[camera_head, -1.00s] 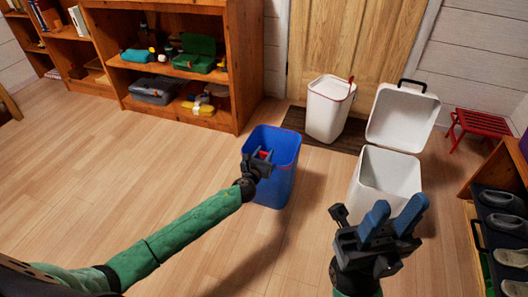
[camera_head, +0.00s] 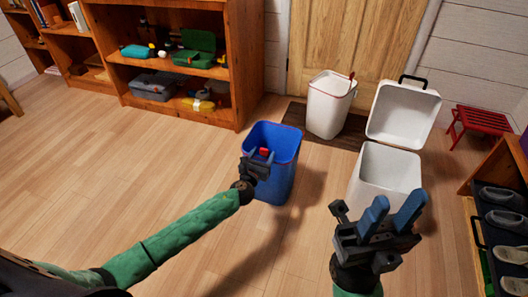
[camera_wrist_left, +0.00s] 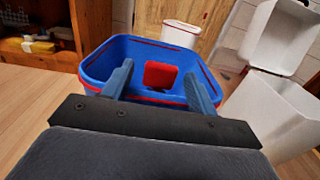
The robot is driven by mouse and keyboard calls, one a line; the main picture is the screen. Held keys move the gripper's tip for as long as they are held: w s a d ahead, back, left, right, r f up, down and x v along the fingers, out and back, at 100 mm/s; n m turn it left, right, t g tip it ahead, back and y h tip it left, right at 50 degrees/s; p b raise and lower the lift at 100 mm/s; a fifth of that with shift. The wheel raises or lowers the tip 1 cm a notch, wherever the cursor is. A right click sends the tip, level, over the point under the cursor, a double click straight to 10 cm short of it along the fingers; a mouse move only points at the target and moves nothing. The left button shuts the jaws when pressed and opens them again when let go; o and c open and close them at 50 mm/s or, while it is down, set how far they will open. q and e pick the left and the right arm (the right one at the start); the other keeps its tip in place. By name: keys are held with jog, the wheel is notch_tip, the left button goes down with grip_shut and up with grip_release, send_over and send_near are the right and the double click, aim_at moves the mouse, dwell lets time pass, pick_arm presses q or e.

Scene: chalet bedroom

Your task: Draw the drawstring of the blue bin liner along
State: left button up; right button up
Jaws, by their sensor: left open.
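The blue bin liner (camera_head: 283,137) lines an open blue bin (camera_head: 277,186) on the floor, with a red drawstring line around its rim. A red tab (camera_head: 264,151) stands at the near side; it also shows in the left wrist view (camera_wrist_left: 160,75). My left gripper (camera_head: 257,160) is open at the bin's near rim. In the left wrist view its two fingers (camera_wrist_left: 158,70) stand apart, with the tab seen between them; I cannot tell whether they touch it. My right gripper (camera_head: 396,202) is open and empty in front of the white bin.
A white bin with its lid up (camera_head: 385,178) stands at the right, and a closed white bin (camera_head: 328,106) stands by the door. A wooden shelf (camera_head: 188,92) is behind left. A red stool (camera_head: 480,124) and a shoe rack (camera_head: 500,215) are at the right. The left floor is clear.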

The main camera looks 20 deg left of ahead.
pick_arm(q)
jog(key=shift+s+a+p, duration=0.2)
jog(key=shift+s+p, duration=0.25)
jog(key=shift+s, duration=2.4)
